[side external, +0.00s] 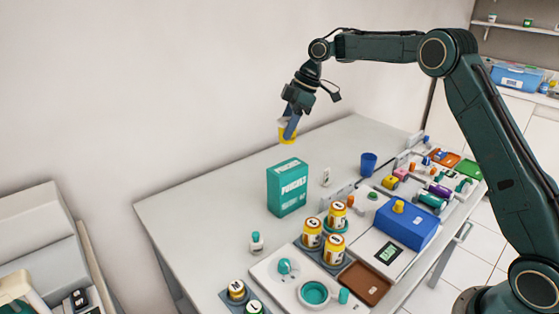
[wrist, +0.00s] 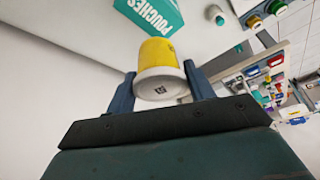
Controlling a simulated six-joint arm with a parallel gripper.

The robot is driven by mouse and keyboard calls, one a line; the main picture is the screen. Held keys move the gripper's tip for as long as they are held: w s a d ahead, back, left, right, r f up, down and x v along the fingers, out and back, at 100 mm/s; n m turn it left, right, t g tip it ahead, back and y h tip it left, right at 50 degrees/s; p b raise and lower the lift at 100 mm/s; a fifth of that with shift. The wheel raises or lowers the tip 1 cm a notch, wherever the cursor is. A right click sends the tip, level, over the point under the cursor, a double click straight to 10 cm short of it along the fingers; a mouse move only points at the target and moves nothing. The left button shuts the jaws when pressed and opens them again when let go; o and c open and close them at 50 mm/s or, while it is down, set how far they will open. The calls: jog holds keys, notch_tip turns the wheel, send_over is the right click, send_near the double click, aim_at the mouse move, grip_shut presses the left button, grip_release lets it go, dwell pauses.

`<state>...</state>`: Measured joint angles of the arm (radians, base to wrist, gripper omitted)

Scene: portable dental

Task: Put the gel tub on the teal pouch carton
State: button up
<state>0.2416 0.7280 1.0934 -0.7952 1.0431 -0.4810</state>
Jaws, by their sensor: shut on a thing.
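The gel tub is a yellow tub with a white lid or base. In the side external view the gel tub (side external: 287,137) hangs in the air above the table, higher than the carton. My gripper (side external: 290,120) is shut on it. In the wrist view the tub (wrist: 158,62) sits between the two blue fingers of my gripper (wrist: 160,88), its white end facing the camera. The teal pouch carton (side external: 287,189) stands upright on the table, below the tub. It also shows at the top of the wrist view (wrist: 150,14), cut off by the edge. Its top looks empty.
Several yellow jars (side external: 334,248) stand right of the carton. A blue cup (side external: 368,163), a blue box (side external: 403,219), a small white bottle (side external: 256,243) and a brown tray (side external: 364,284) are also on the table. The table (side external: 190,210) left of the carton is clear.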

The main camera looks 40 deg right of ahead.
jog(key=shift+d, duration=0.15)
send_over(280, 167)
jog(key=s+d, duration=0.1)
jog(key=d, duration=0.1)
jog(key=shift+s+f, duration=0.2)
jog(key=shift+f, duration=3.8)
jog(key=o, duration=1)
jog(key=shift+f, duration=0.1)
jog(key=v, duration=1.2)
